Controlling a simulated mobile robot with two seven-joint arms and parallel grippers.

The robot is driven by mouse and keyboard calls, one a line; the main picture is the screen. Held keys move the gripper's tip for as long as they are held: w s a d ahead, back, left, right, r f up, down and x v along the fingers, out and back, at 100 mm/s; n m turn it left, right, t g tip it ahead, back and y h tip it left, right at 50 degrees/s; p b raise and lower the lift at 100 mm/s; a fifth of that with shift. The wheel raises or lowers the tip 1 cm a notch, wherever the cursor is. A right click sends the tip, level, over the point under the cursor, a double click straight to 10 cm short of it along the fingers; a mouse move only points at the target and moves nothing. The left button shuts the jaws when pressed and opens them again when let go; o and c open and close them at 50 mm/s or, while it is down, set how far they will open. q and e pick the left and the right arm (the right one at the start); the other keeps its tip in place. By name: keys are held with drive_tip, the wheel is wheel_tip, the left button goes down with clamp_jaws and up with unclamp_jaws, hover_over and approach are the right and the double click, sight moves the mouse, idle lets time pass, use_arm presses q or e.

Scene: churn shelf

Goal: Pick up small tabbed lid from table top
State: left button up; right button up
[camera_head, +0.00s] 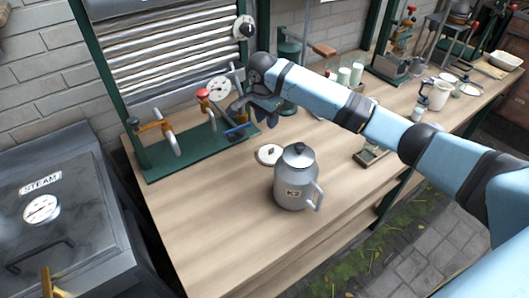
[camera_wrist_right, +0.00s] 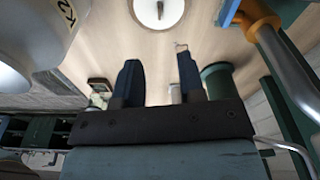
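The small tabbed lid (camera_head: 262,158), a pale disc with a dark knob, lies on the wooden table top just left of and behind the grey lidded can (camera_head: 292,187) marked K2. In the right wrist view the lid (camera_wrist_right: 172,14) is at the top edge, partly cut off, beyond the fingertips. My right gripper (camera_head: 268,119) is above the table behind the lid, apart from it. In the wrist view its two fingers (camera_wrist_right: 160,62) are spread with nothing between them.
A green rack (camera_head: 185,158) with a gauge and red and orange handles stands behind left. A small tray (camera_head: 370,157) lies right of the can. Glasses (camera_head: 350,74) and a white jug (camera_head: 437,96) stand farther right. The table's front left is clear.

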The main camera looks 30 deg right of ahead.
sight(271, 149)
drive_tip(key=f, duration=0.4)
drive_tip(key=d+f, duration=0.1)
drive_tip(key=f, duration=0.8)
drive_tip(key=shift+w+d+f+b, duration=0.2)
drive_tip(key=shift+d+f+b, duration=0.1)
drive_tip(key=shift+d+b, duration=0.1)
clamp_jaws()
